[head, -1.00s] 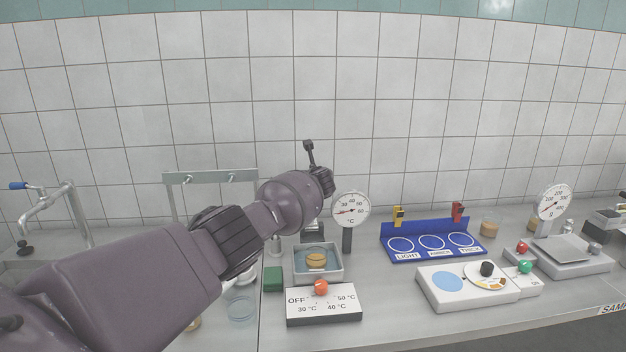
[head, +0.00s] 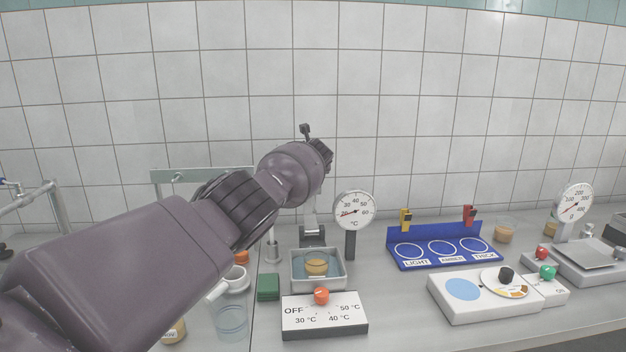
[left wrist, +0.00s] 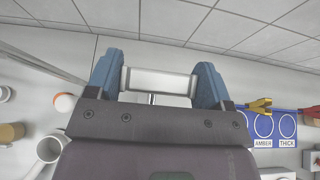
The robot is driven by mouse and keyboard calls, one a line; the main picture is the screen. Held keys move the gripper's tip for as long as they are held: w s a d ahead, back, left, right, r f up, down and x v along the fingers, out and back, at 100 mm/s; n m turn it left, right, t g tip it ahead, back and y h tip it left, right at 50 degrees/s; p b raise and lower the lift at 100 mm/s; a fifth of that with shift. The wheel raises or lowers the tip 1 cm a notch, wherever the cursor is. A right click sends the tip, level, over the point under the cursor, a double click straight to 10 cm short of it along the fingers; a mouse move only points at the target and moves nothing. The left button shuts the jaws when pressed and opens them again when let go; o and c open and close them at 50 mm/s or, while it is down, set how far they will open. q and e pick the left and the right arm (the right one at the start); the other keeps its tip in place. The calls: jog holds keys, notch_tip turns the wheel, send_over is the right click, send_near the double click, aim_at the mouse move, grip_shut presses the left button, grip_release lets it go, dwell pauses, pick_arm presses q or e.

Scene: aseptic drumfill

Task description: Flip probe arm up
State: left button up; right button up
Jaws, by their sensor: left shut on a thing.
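In the left wrist view, my left gripper (left wrist: 160,74) has its two blue fingers closed on the ends of a pale grey bar (left wrist: 158,84), which seems to be part of the probe arm. In the head view, a grey upright of the probe arm (head: 310,222) rises from a dark base behind the water bath (head: 318,284). Its upper part is hidden behind my left wrist, and so are the fingers. The bath holds a small amber jar (head: 316,266). My right gripper is in neither view.
A dial thermometer (head: 354,211) stands right of the upright. A white control box (head: 324,318) with an orange knob is in front of the bath. A blue rack (head: 448,246) stands to the right. A mug (head: 236,279) and a clear beaker (head: 231,320) stand below my arm.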

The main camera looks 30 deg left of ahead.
pick_arm(q)
jog(key=shift+w+a+f+b, duration=0.15)
jog(key=shift+w+f+b, duration=0.05)
jog(key=shift+f, duration=0.25)
jog(key=shift+w+a+f+b, duration=0.15)
jog(key=shift+f, duration=0.3)
jog(key=shift+w+a, duration=0.1)
jog(key=shift+r+b, duration=0.15)
jog(key=shift+b, duration=0.15)
jog(key=shift+w+a, duration=0.2)
jog(key=shift+r, duration=0.1)
